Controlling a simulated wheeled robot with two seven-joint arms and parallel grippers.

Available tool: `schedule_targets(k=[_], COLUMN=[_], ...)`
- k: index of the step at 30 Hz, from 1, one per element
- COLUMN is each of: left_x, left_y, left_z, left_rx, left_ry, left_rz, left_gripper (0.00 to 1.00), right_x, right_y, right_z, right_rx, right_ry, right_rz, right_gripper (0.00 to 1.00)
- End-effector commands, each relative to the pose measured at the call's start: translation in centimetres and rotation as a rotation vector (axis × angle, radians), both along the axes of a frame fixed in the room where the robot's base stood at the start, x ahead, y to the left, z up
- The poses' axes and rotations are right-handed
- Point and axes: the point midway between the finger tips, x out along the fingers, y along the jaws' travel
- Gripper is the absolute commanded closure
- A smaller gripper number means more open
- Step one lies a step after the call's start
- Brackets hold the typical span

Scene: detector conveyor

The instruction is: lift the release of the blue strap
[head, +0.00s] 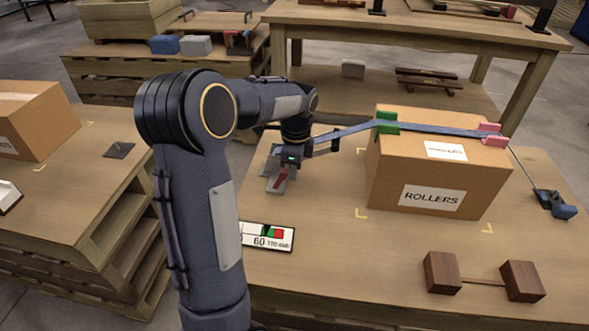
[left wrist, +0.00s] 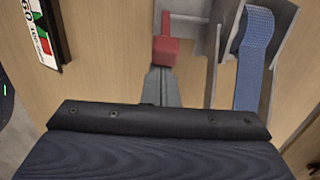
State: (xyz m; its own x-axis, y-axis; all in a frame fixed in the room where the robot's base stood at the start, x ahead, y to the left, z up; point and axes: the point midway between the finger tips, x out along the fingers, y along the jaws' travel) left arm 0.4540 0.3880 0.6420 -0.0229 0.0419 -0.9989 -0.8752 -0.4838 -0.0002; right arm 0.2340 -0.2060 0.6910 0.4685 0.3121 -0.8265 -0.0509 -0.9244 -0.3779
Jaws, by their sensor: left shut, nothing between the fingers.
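The blue strap (head: 440,129) runs over the top of the ROLLERS box (head: 385,180) and down to the left, passing behind my left gripper (head: 287,168). In the left wrist view it is a wide blue webbing (left wrist: 252,70) entering a grey metal ratchet frame (left wrist: 222,40). The red release (head: 278,182) lies at the ratchet, and shows as a red block on a stem (left wrist: 166,50). My left gripper (left wrist: 160,84) is shut and empty, its tips right at the block's near edge; I cannot tell whether they touch. My right gripper is not seen.
Green (head: 386,121) and pink (head: 490,134) corner pieces sit under the strap. A gauge plate (head: 266,237) lies at the table's near left. A blue anchor (head: 556,206) is at right, two brown blocks (head: 442,273) in front. Another carton (head: 35,120) stands on the left pallet.

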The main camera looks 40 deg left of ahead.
Motion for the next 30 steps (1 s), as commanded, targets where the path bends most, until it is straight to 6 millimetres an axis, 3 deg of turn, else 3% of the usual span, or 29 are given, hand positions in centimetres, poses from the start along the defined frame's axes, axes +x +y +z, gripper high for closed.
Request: schedule_targets(k=[11, 18, 30], left_x=[-0.4, -1.2, -2.7], left_y=[0.8, 2.3, 5.0], left_z=[0.6, 1.1, 1.1], left_rx=[-0.077, -0.226, -0.537], left_ry=[-0.043, -0.124, -0.298], left_rz=[0.003, 0.01, 0.006], left_gripper=[1.0, 1.0, 1.0], right_x=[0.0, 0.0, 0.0], right_y=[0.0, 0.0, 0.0], right_z=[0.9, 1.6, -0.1], right_rx=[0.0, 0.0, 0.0], right_ry=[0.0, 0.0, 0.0], right_rz=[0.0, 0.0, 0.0], right_gripper=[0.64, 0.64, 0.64])
